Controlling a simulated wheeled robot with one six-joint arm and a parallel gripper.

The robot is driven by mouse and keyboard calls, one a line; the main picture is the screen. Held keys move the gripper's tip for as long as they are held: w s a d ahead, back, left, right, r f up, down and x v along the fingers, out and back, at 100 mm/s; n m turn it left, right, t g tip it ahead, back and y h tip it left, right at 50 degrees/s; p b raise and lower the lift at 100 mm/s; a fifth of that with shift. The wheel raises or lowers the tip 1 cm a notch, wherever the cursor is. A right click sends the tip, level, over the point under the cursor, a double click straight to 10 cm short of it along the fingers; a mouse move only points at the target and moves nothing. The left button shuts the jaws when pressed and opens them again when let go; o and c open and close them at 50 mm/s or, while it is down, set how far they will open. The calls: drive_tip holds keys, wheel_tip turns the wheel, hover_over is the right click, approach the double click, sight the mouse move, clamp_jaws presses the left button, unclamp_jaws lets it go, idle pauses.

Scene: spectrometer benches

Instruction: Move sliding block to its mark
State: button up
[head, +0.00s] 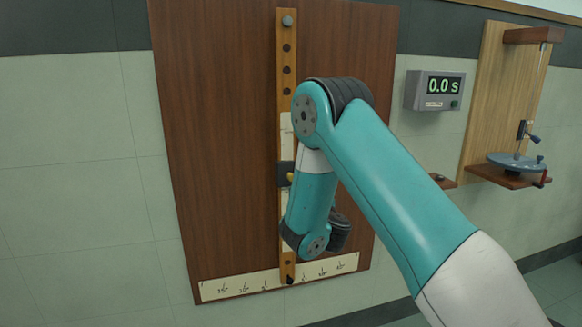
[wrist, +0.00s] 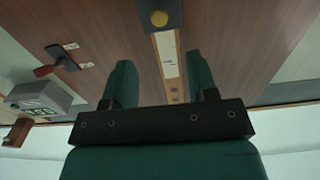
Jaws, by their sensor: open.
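The sliding block (head: 284,174) is a dark block with a yellow knob, around the upright wooden rail (head: 287,50) at about mid-height. My arm partly covers it in the head view. In the wrist view, the block (wrist: 142,19) and its yellow knob (wrist: 159,18) are at the top edge, beyond my fingertips. My gripper (wrist: 160,62) is open and empty, its two green fingers apart on either side of the rail in the picture. My arm hides the gripper in the head view. A pale strip (wrist: 166,54) runs along the rail; I cannot make out the block's mark.
A brown wooden board (head: 220,130) backs the rail, with a marked scale (head: 225,289) along its bottom. A timer (head: 435,90) reading 0.0 s hangs to the right, beside another wooden board (head: 490,90) with a blue disc (head: 517,161). A red-handled lever (wrist: 57,62) shows in the wrist view.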

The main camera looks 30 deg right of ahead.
sight(290, 176)
drive_tip(key=shift+p+x, duration=6.15)
drive_tip(key=shift+p, duration=0.75)
drive_tip(key=shift+f, duration=0.1)
drive_tip(key=shift+c, duration=0.5)
clamp_jaws()
